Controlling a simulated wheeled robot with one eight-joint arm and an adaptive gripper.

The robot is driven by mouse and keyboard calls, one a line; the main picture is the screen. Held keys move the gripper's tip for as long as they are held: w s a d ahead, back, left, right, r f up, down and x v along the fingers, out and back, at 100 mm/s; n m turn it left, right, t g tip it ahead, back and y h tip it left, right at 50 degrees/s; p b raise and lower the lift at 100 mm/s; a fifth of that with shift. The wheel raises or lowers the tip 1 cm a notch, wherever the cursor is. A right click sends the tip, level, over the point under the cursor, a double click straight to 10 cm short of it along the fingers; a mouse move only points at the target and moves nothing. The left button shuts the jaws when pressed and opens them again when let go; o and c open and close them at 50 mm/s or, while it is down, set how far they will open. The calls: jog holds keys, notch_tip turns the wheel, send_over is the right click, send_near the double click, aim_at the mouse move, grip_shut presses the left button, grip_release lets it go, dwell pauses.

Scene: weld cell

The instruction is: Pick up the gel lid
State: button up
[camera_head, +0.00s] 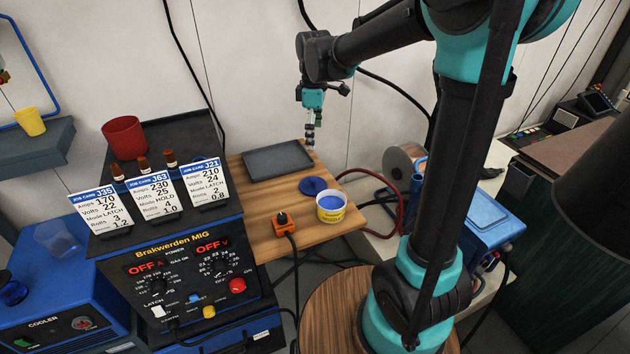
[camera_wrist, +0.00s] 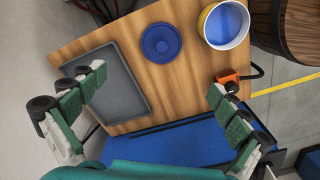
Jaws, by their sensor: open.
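The gel lid (camera_head: 313,186) is a round blue disc lying flat on the wooden board. In the wrist view the lid (camera_wrist: 161,43) shows a raised centre and lies ahead of my fingers, beyond their tips. The gel tub (camera_head: 330,207), yellow-white with blue gel inside, stands open beside the lid; it also shows in the wrist view (camera_wrist: 224,26). My gripper (camera_head: 310,132) hangs above the back of the board, apart from the lid. In the wrist view my gripper (camera_wrist: 157,80) has its two green-padded fingers spread wide with nothing between them.
A dark grey tray (camera_head: 278,161) lies on the board (camera_head: 262,228) left of the lid. An orange clamp-like piece (camera_head: 283,222) with a cable sits near the front edge. The welder with job cards (camera_head: 152,195) stands at left.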

send_near(312, 179)
jog(key=f, duration=0.5)
jog(key=shift+w+d+f, duration=0.1)
jog(key=shift+w+d, duration=0.1)
jog(key=shift+d, duration=0.15)
jog(key=shift+s+a+f, duration=0.1)
jog(key=shift+a+f, duration=0.15)
jog(key=shift+f, duration=1.1)
jog(key=shift+a+f, duration=0.2)
jog(key=shift+f, duration=1.1)
jog(key=c, duration=1.2)
